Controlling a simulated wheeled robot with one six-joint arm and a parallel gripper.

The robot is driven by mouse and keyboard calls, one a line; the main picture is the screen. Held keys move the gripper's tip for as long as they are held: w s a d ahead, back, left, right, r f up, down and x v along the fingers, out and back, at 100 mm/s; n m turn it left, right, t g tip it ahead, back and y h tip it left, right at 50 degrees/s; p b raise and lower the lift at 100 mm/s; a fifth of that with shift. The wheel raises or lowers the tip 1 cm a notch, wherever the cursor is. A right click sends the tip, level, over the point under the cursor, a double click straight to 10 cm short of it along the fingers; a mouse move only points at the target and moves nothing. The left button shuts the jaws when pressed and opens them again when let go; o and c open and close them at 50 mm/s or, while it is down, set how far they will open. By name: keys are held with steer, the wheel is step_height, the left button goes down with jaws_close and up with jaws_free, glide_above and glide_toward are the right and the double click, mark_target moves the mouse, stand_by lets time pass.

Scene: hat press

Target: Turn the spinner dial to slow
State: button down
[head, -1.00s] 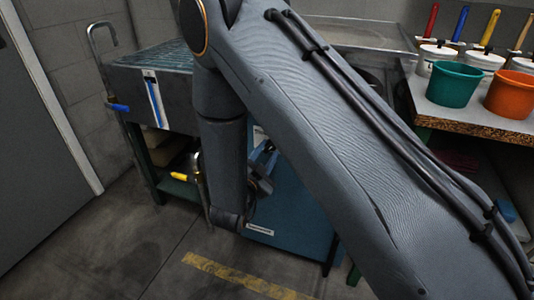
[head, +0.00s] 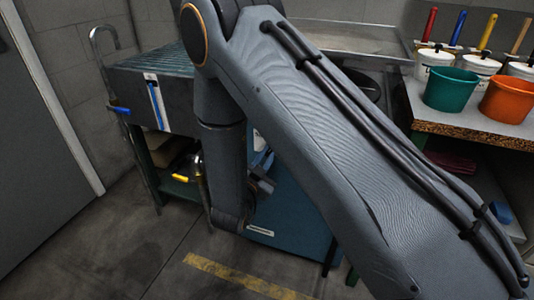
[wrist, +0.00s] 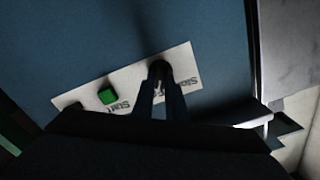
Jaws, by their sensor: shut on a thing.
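The spinner dial (wrist: 159,67) is a dark round knob on a white label plate (wrist: 131,84) fixed to a blue panel, seen in the wrist view. My gripper (wrist: 161,82) is shut on the dial, with its two dark fingers reaching up from the bottom of the picture. Lettering beside the dial is partly covered by the fingers, and I cannot tell where the dial points. In the head view my arm hides the dial and most of the gripper; the blue machine (head: 297,218) shows behind the arm.
A green button (wrist: 108,96) marked Start sits left of the dial on the same plate, with a dark knob (wrist: 73,108) further left. In the head view, a grey sink-like unit (head: 150,97) stands left, and a bench with a teal bucket (head: 451,88) and orange bucket (head: 507,98) stands right.

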steer(key=n+p, duration=0.2)
steer(key=shift+r+n, duration=0.15)
steer(key=shift+n, duration=0.25)
steer(key=n+p, duration=0.3)
steer(key=n, duration=0.1)
steer(key=shift+a, duration=0.15)
steer(key=shift+w+a+n+p, duration=0.15)
steer(key=shift+n+p, duration=1.2)
steer(key=shift+n, duration=2.15)
steer(key=c, duration=1.8)
jaws_free()
steer(key=shift+o, duration=0.2)
steer(key=shift+a, duration=0.1)
